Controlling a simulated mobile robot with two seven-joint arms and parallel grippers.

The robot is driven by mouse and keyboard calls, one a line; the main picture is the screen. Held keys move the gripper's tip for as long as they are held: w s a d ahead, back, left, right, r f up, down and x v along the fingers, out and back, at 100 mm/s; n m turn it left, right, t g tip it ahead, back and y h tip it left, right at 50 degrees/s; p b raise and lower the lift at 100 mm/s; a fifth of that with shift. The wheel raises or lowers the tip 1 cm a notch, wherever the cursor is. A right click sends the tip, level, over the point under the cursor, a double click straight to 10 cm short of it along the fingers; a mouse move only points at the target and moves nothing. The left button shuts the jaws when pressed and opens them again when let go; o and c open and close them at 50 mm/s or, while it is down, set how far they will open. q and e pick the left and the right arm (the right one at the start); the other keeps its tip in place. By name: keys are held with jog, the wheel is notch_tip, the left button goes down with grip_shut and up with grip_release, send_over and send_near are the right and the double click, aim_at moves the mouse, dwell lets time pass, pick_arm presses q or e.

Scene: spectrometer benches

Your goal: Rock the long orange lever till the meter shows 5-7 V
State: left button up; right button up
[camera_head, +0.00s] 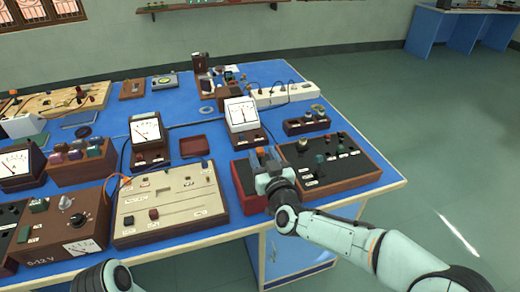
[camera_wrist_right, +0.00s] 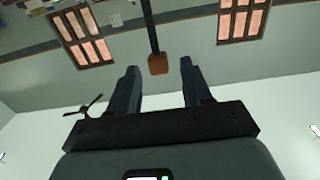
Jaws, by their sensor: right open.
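My right gripper (camera_head: 263,158) is above a dark red box (camera_head: 247,187) near the front right of the blue bench. Its fingers are open. In the right wrist view, the orange end of the lever (camera_wrist_right: 158,64) on a dark rod shows in the gap between the open fingertips (camera_wrist_right: 160,67), with space on both sides. In the head view a small orange patch of the lever (camera_head: 261,152) shows between the fingers; the rest is hidden by the gripper. A white-faced meter (camera_head: 241,111) stands behind the gripper; its reading is too small to tell. My left gripper is out of view.
A brown panel with knobs (camera_head: 345,165) lies close right of the gripper, and a cream panel (camera_head: 165,205) to the left. Another white-faced meter (camera_head: 146,130) stands further left. A small red tray (camera_head: 194,146) and a white power strip (camera_head: 285,94) lie behind.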

aim_at(261, 153)
jog(key=shift+x, duration=1.55)
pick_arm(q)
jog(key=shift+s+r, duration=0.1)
pick_arm(e)
grip_shut()
jog(key=p, duration=0.2)
jog(key=w+g+p, duration=0.1)
jog(key=p, duration=0.1)
jog(key=shift+a+r+p, duration=0.15)
jog(key=shift+r+p, duration=0.1)
jog(key=shift+p, duration=0.1)
jog(key=shift+w+f+p, duration=0.2)
jog(key=shift+p, duration=0.1)
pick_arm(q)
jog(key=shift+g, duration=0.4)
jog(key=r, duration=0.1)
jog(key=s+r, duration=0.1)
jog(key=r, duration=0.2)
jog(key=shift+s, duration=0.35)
pick_arm(e)
jog(key=shift+f, duration=0.1)
grip_release()
